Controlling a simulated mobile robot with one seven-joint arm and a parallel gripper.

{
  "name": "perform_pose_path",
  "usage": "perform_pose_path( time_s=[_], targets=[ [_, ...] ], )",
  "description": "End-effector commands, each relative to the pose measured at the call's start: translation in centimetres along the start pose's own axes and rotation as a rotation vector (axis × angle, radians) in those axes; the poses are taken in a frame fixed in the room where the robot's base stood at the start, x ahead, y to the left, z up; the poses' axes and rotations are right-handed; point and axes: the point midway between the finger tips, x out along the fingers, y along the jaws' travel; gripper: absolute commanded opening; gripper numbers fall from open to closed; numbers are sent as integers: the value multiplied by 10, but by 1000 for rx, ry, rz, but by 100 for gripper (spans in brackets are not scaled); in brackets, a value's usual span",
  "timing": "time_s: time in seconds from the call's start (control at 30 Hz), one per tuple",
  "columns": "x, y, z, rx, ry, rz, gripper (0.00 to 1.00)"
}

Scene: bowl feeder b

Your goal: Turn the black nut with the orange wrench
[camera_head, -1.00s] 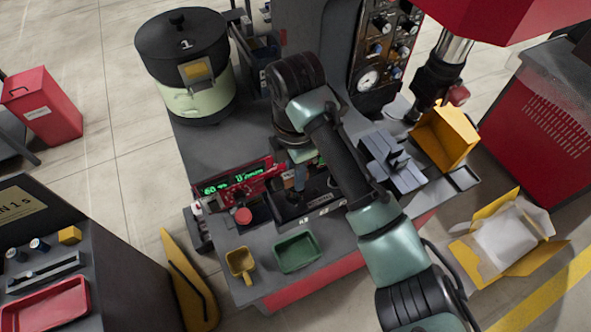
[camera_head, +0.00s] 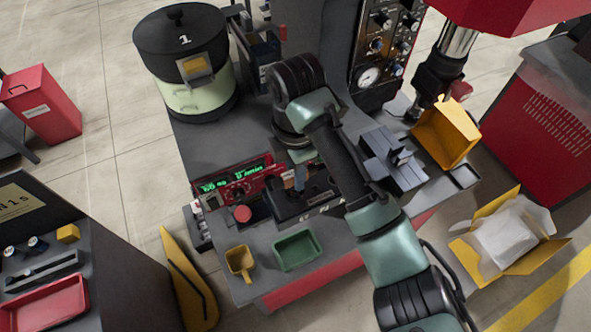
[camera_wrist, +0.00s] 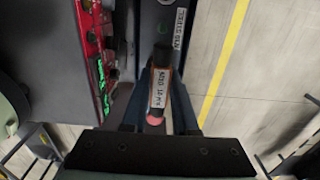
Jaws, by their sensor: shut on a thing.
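In the wrist view my gripper (camera_wrist: 160,108) points down at the bench, its two dark blue fingers on either side of an upright-looking orange-edged piece with a white label, which I take to be the orange wrench (camera_wrist: 157,88). The fingers are shut on it. It has a dark end at the top and a pinkish-orange end near my palm. In the head view my gripper (camera_head: 297,180) is small below my wrist, over a dark fixture, and partly hidden by my arm. I cannot make out the black nut in either view.
A red panel with green digits (camera_head: 235,178) stands just left of my gripper. A red button (camera_head: 242,214), a yellow scoop (camera_head: 240,262) and a green tray (camera_head: 297,250) lie in front. A grey block (camera_head: 392,165) stands right. A large lidded pot (camera_head: 190,85) stands at back left.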

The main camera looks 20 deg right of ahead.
Motion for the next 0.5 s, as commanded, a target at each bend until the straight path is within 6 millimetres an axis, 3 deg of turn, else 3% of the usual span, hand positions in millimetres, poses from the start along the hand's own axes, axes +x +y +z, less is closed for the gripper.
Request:
perform_pose_path(
  time_s=[0.5],
  targets=[
    [7,0,0,0,0,1,0]
  ],
)
